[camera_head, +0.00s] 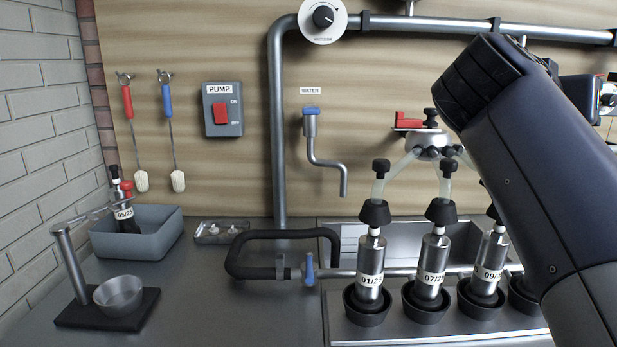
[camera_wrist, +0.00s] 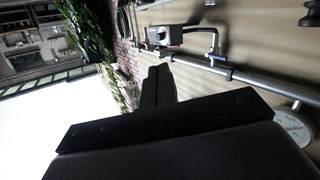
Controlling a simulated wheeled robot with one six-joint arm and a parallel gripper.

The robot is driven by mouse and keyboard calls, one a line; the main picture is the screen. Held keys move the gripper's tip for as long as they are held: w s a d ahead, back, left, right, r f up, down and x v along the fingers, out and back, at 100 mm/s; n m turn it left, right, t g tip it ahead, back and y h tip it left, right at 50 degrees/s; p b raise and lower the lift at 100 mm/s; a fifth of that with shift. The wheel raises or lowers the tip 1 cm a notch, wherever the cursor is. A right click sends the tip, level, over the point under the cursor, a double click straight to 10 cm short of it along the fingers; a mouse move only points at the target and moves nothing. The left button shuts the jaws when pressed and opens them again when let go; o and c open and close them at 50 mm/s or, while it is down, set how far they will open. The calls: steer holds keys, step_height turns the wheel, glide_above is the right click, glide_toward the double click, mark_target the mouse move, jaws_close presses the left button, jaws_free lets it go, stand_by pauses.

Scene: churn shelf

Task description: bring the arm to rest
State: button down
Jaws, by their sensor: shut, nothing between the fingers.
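My gripper (camera_wrist: 158,74) shows in the wrist view, its two dark fingers close together, shut with nothing between them. It is raised in free space and touches nothing that I can see. In the head view my dark blue arm reaches up across the right side, in front of the wall and part of the milking equipment. I cannot make out the fingers there.
Metal cups with black collars (camera_head: 434,267) stand in black holders below my arm. A milking claw (camera_head: 428,142) hangs behind them. A blue-grey tub (camera_head: 140,238), a steel bowl (camera_head: 119,295) and a pump switch (camera_head: 222,110) are left.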

steer(key=f+b+x, duration=0.1)
steer(key=x, duration=0.5)
steer(key=shift+d, duration=0.15)
stand_by(0.3)
